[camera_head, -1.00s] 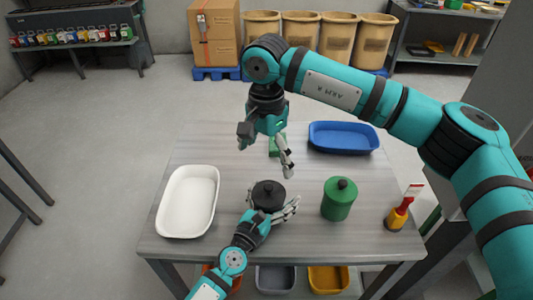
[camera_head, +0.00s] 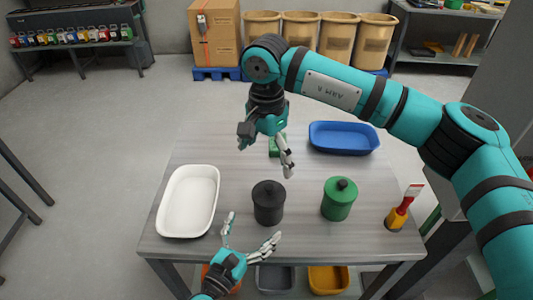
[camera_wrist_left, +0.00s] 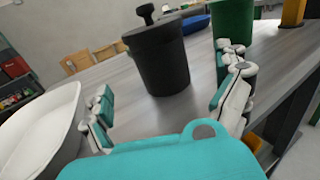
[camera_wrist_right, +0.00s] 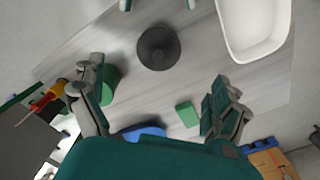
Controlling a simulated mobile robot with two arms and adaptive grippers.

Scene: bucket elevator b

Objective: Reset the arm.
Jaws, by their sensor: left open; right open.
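My left gripper (camera_head: 250,232) is open and empty at the table's front edge, in front of the black lidded canister (camera_head: 268,204). The left wrist view shows the canister (camera_wrist_left: 158,62) standing upright beyond its spread fingers (camera_wrist_left: 170,112), apart from them. My right gripper (camera_head: 265,158) is open above the back middle of the table, fingers pointing down. In the right wrist view its fingers (camera_wrist_right: 160,105) are spread with nothing between them, and the canister (camera_wrist_right: 158,47) lies beyond them. A small green block (camera_head: 277,146) is partly hidden behind the right gripper.
On the table (camera_head: 230,150) are a white tray (camera_head: 163,221) at left, a blue tray (camera_head: 343,149) at back right, a green lidded canister (camera_head: 338,200) and a red-and-yellow tool (camera_head: 398,214). Grey (camera_head: 275,278) and yellow (camera_head: 327,279) bins sit below the front edge.

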